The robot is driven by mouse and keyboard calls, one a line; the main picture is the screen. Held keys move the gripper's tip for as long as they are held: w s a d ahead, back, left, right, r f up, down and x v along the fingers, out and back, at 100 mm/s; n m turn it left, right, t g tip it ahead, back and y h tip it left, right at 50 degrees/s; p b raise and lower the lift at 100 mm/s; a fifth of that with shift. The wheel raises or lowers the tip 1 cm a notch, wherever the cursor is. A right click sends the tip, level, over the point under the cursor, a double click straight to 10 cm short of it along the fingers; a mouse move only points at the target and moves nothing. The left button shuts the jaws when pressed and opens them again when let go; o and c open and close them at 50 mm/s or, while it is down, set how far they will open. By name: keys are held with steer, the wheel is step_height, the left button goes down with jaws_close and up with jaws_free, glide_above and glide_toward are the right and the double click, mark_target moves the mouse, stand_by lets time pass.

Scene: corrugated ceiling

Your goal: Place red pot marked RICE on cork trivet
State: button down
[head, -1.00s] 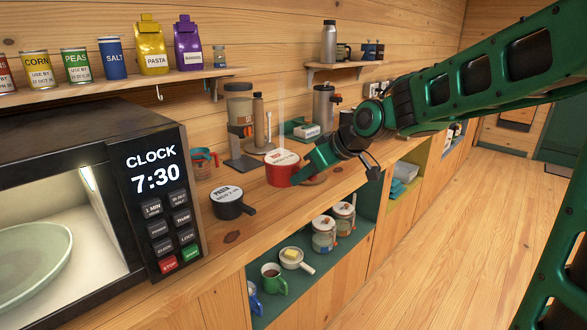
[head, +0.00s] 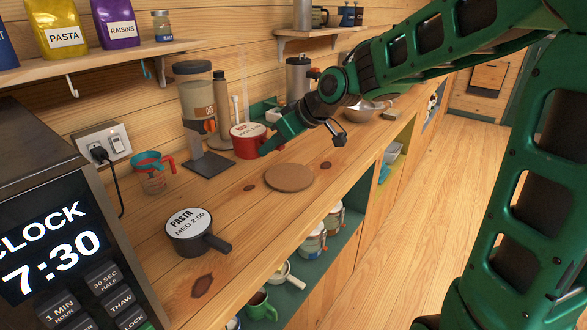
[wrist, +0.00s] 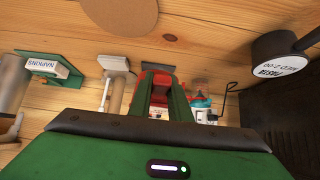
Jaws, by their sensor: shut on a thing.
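The red pot (head: 246,142) has a white lid label, too small to read here. My gripper (head: 267,148) is shut on its near right side. In the wrist view, red parts of the pot (wrist: 158,73) show at the fingertips, mostly hidden by the fingers. The round cork trivet (head: 289,178) lies bare on the counter, nearer the camera and to the right of the pot. It also shows at the top of the wrist view (wrist: 120,12). I cannot tell how far the pot is above the counter.
A dark PASTA pot (head: 190,232) stands on the counter in front, its handle pointing right. A measuring cup (head: 153,175), a dispenser (head: 195,115) and a tall bottle (head: 221,110) stand by the wall. The NAPKINS holder (wrist: 45,70) is near the gripper. Counter around the trivet is clear.

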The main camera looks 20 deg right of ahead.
steer(key=w+d+f, duration=0.1)
steer(key=d+f, duration=0.1)
steer(key=d, duration=0.1)
steer(key=w+d+f, duration=0.1)
steer(key=d, duration=0.2)
steer(key=w+d+f, duration=0.1)
steer(key=d+f, duration=0.1)
steer(key=d, duration=0.1)
steer(key=shift+f, duration=0.35)
steer(key=shift+d+f, duration=0.1)
steer(key=shift+f, duration=1.95)
steer(key=c, duration=1.6)
jaws_free()
steer(key=shift+c, duration=0.2)
steer(key=shift+s, duration=0.1)
